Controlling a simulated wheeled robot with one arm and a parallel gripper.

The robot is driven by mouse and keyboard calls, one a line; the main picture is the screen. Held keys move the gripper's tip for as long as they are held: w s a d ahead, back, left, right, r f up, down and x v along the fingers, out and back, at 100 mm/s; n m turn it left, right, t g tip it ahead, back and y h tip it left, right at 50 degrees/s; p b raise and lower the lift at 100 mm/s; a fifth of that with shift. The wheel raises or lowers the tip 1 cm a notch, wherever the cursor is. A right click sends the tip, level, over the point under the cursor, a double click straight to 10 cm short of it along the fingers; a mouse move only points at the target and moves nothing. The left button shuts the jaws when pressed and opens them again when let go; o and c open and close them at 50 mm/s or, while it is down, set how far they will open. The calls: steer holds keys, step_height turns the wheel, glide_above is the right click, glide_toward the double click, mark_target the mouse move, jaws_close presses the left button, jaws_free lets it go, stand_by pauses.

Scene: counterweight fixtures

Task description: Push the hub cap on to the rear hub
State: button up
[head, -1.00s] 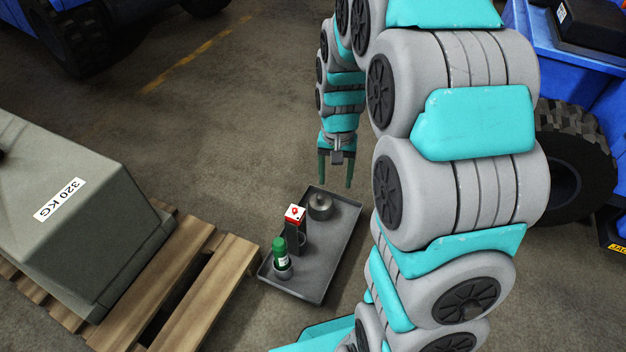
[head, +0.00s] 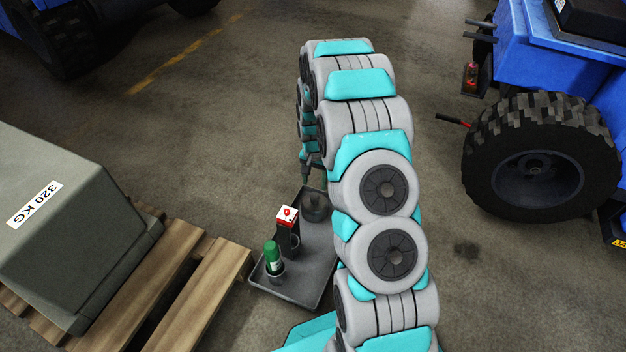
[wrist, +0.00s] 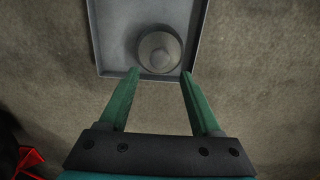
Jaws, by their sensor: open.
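The hub cap, a round grey metal piece (head: 314,208), sits at the far end of the grey tray (head: 300,288) on the floor. The wrist view shows it from above (wrist: 160,48), near the tray's edge. My gripper (wrist: 160,74) is open, its two green fingers pointing at the cap. The fingertips show on either side of the cap's near edge, with nothing held. In the head view my gripper (head: 314,178) is just above the cap, partly hidden by my arm. The rear hub (head: 537,166) is the dark centre of the large tyred wheel on the blue machine at right.
A green-capped bottle (head: 273,260) and a red-and-white-topped dark box (head: 287,232) stand in the tray. A wooden pallet (head: 215,287) bears a grey 320 KG block (head: 75,225) at left. Floor between tray and wheel is open, apart from my arm.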

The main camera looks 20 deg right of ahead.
mark_target(316, 198)
steer(key=shift+s+f+b, duration=0.1)
steer(key=shift+f+b, duration=0.6)
steer(key=shift+f, duration=3.65)
steer(key=shift+f, duration=0.2)
jaws_close()
steer(key=shift+s+a+f, duration=0.15)
steer(key=shift+s+f, duration=0.15)
steer(key=shift+s, duration=0.2)
steer(key=shift+r, duration=0.6)
steer(key=shift+w+r+p, duration=0.15)
steer(key=shift+r, duration=0.45)
steer(key=shift+w+r+p, duration=0.15)
steer(key=shift+r, duration=0.45)
steer(key=shift+w+r+p, duration=0.15)
steer(key=shift+r+p, duration=0.1)
steer(key=shift+r, duration=0.9)
steer(key=shift+w+r+p, duration=0.1)
steer(key=shift+r+p, duration=0.15)
steer(key=shift+r, duration=0.85)
